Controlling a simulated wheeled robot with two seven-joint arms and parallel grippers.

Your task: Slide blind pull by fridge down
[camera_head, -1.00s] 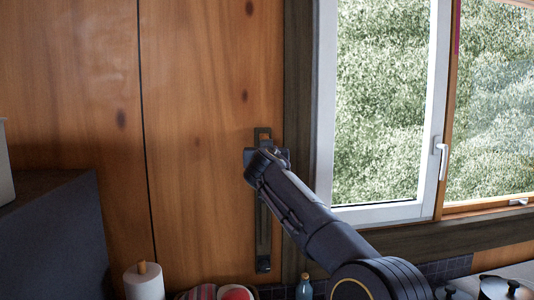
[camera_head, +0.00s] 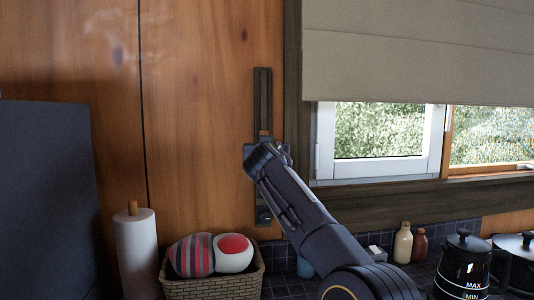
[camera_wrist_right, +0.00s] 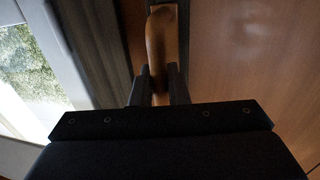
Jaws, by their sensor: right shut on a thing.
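The blind pull is a dark vertical track (camera_head: 263,95) on the wood wall left of the window, with a wooden handle (camera_wrist_right: 161,45) that shows in the right wrist view. My right gripper (camera_head: 266,150) is at the lower part of the track. In the right wrist view its two fingers (camera_wrist_right: 160,85) are shut on the handle, one on each side. In the head view the gripper hides most of the handle. The grey blind (camera_head: 420,50) covers the upper part of the window. The dark panel at the left (camera_head: 45,190) may be the fridge. My left gripper is not in view.
Below the track stand a basket (camera_head: 215,288) with striped and red-white items and a paper towel roll (camera_head: 137,250). Bottles (camera_head: 403,243), a black kettle (camera_head: 464,265) and a pot (camera_head: 515,252) stand on the counter at the right.

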